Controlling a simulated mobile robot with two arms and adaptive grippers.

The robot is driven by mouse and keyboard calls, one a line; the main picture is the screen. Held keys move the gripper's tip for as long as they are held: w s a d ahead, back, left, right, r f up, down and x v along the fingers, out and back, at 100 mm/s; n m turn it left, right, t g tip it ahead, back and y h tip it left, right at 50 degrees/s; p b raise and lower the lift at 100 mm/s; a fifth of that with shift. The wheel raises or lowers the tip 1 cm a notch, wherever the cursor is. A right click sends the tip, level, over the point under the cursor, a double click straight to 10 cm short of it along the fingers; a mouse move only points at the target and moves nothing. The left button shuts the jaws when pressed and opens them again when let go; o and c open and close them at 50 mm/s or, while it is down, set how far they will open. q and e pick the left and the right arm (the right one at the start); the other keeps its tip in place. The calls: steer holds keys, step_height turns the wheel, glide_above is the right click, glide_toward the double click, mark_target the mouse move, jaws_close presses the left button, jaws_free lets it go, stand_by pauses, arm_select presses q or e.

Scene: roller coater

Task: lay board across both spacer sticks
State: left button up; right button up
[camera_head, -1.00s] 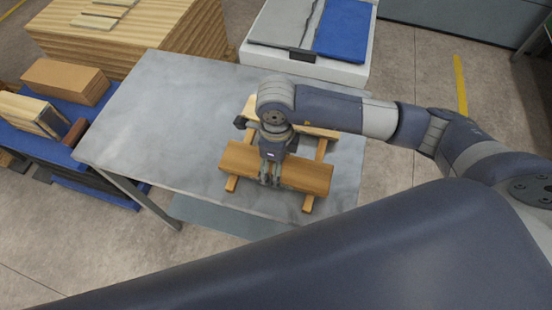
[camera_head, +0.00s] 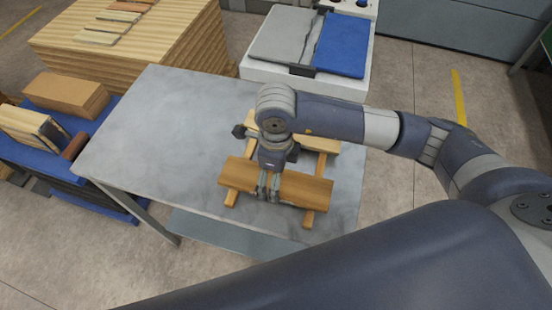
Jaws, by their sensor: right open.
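A wooden board (camera_head: 305,190) lies across the two spacer sticks near the front of the grey table. The left spacer stick (camera_head: 232,197) and the right spacer stick (camera_head: 310,215) stick out beyond its front edge. A second, paler board (camera_head: 323,147) lies across the sticks farther back, partly hidden by my arm. My right gripper (camera_head: 269,196) points down at the front board's middle. It is open, with its fingertips at the board; whether they touch it I cannot tell. My left gripper is out of view.
The grey table (camera_head: 150,120) is clear on its left side. A pale stand with a blue pad (camera_head: 342,45) is behind it. A stack of wood (camera_head: 130,50) stands at the back left. Blocks, including a brown one (camera_head: 66,95), rest on a blue-covered surface at the left.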

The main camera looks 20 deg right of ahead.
step_height(320, 180, up, 10)
steer(key=b, duration=0.2)
